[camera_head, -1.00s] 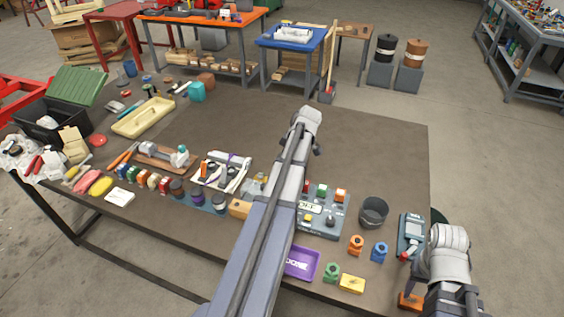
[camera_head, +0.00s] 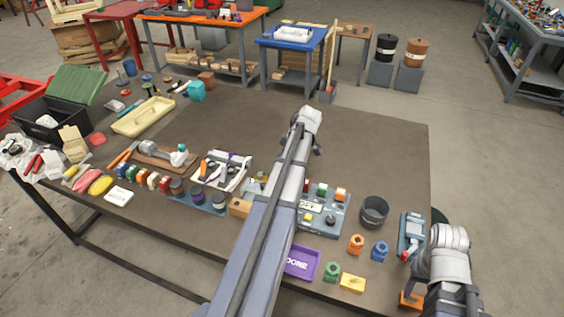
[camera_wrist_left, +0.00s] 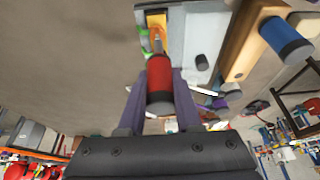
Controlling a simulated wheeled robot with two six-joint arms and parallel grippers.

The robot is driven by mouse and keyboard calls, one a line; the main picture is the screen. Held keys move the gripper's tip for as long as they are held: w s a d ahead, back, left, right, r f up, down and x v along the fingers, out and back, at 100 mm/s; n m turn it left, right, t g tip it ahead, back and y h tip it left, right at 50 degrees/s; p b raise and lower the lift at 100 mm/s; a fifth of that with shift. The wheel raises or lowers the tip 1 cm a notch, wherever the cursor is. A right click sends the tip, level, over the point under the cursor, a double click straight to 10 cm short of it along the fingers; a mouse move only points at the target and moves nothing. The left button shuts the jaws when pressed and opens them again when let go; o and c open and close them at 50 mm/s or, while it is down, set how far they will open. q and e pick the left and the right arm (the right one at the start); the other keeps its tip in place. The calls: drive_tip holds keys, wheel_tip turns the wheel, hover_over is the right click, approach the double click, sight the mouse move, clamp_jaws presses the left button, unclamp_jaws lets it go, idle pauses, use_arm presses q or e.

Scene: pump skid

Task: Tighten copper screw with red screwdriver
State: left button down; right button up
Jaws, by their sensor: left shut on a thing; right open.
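In the left wrist view my left gripper (camera_wrist_left: 160,105) is shut on the red screwdriver (camera_wrist_left: 159,78), a red handle with a dark grey end. Its shaft points away from me, toward a yellow-orange part (camera_wrist_left: 157,20) by a pale grey plate (camera_wrist_left: 185,45). I cannot tell whether the tip touches anything. I cannot make out the copper screw. In the head view my left arm hides its own gripper and the screwdriver. My right gripper (camera_head: 415,291) is open at the lower right, partly hidden by its arm, beside an orange block (camera_head: 410,300).
A panel with coloured buttons (camera_head: 328,221) lies right of my left arm. A dark cup (camera_head: 374,211), a purple tray (camera_head: 301,263) and small coloured parts stand nearby. A white tool holder (camera_head: 222,172) is to the left. The table's back right is clear.

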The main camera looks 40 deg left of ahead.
use_arm(q)
drive_tip(key=shift+f+b, duration=0.45)
drive_tip(key=shift+f, duration=0.05)
idle(0.3)
drive_tip(key=m+t, duration=0.1)
drive_tip(key=m, duration=0.1)
drive_tip(key=shift+s+m, duration=0.15)
drive_tip(key=shift+m, duration=0.25)
drive_tip(key=shift+m+t, duration=0.3)
drive_tip(key=shift+m, duration=0.4)
drive_tip(key=shift+m+t, duration=0.3)
drive_tip(key=shift+m, duration=0.4)
drive_tip(key=shift+m+t, duration=0.4)
drive_tip(key=shift+m, duration=0.8)
